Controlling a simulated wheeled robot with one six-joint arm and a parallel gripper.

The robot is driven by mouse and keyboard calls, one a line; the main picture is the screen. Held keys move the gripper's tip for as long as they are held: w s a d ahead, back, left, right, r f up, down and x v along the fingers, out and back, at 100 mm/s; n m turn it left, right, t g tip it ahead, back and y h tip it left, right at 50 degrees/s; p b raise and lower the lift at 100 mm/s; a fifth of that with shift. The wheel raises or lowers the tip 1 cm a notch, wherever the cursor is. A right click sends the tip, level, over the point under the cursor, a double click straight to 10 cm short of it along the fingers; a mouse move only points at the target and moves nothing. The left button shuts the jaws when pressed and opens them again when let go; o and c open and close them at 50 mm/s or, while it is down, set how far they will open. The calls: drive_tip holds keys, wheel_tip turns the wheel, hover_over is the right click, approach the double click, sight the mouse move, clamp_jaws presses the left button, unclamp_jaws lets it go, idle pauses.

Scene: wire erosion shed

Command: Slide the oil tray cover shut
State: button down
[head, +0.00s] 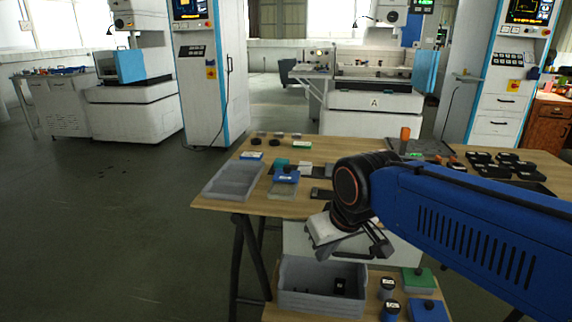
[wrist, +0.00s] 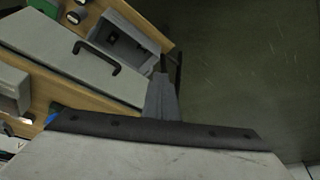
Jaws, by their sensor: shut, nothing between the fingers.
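A pale grey flat panel with a black bar handle (wrist: 97,58) looks like the oil tray cover (wrist: 62,52); it fills the upper left of the wrist view. In the head view a pale panel (head: 298,240) shows below the bench top, partly hidden by my wrist. My gripper (wrist: 164,75) is shut and empty. In the wrist view its fingers point past the panel's right side, apart from the handle. In the head view my gripper hangs in front of the bench, its fingertips hard to make out. How far the cover is open cannot be told.
A grey open bin (head: 322,289) stands on a low wooden shelf, beside dark round pots (head: 388,287) and blue and green blocks. The bench top (head: 230,205) above holds a grey tray (head: 233,181) and many small parts. Open floor (head: 130,230) lies to the left.

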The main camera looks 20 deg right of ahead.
drive_tip(key=w+d+r, duration=0.2)
drive_tip(key=w+r, duration=0.3)
drive_tip(key=w, duration=0.5)
drive_tip(key=w+d+r, duration=0.1)
drive_tip(key=w+r, duration=0.5)
drive_tip(key=w, duration=0.3)
wheel_tip(320, 180, up, 3)
drive_tip(key=m, duration=0.1)
hover_over(280, 179)
drive_tip(key=w+d, duration=0.2)
drive_tip(key=d, duration=0.2)
drive_tip(key=shift+g, duration=0.4)
drive_tip(key=x, duration=1)
drive_tip(key=shift+w+d, duration=0.1)
drive_tip(key=shift+d, duration=0.1)
drive_tip(key=s+a, duration=0.1)
drive_tip(key=s, duration=0.1)
drive_tip(key=s+a, duration=0.3)
drive_tip(key=shift+s, duration=0.4)
drive_tip(key=shift+s+a+f, duration=0.15)
drive_tip(key=shift+s, duration=0.25)
